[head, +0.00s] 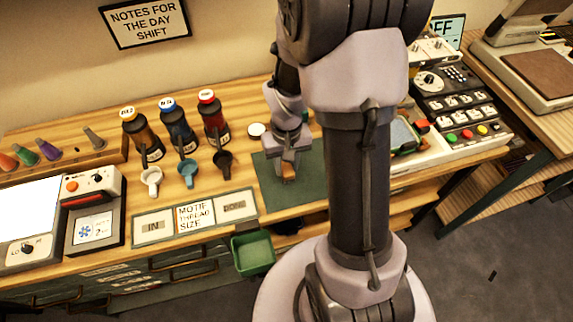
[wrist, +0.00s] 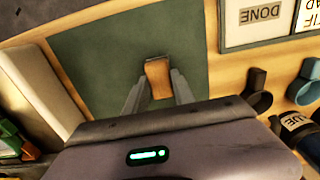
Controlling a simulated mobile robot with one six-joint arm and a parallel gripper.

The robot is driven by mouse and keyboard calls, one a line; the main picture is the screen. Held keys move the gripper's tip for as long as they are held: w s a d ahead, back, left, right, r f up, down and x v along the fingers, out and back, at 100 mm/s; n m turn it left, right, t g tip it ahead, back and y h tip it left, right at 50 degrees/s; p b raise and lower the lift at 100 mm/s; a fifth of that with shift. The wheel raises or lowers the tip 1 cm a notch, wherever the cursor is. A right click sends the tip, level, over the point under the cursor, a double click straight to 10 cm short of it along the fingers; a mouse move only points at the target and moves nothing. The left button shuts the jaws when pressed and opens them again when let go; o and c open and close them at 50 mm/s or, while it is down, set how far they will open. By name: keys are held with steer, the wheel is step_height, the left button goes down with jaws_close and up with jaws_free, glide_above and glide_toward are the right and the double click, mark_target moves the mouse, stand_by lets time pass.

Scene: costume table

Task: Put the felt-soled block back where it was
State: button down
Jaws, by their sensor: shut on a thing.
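The block (wrist: 158,78) shows a tan-orange top in the wrist view, between the two fingers of my gripper (wrist: 157,92). My gripper is shut on it over the dark green mat (wrist: 85,52). In the head view, my gripper (head: 288,172) is low over the green mat (head: 309,192), with the block (head: 289,180) showing small and orange-brown at its tips. I cannot tell whether the block touches the mat. The felt sole is not visible.
Bottles (head: 212,122) with small cups (head: 222,160) in front stand left of the mat. A white round lid (head: 256,130) lies behind it. A tray labelled IN and DONE (head: 194,216) is at left, a green bin (head: 253,253) below the front edge. A control panel (head: 458,108) stands right.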

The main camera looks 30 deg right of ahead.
steer(key=c, duration=1.1)
jaws_free()
steer(key=shift+f, duration=0.1)
steer(key=shift+o, duration=0.2)
step_height(320, 180, up, 12)
steer(key=p, duration=0.6)
step_height(320, 180, up, 5)
steer(key=t, duration=0.1)
glide_above(286, 168)
steer(key=a, duration=0.2)
steer(key=s+a+r+m+t+y, duration=0.1)
steer(key=s+a+r+t, duration=0.3)
steer(key=s+a+r, duration=0.7)
steer(key=shift+s+a+r+t+y, duration=0.15)
steer(key=shift+a+r+t+y, duration=0.3)
steer(key=shift+a+r, duration=0.35)
steer(key=shift+d, duration=0.1)
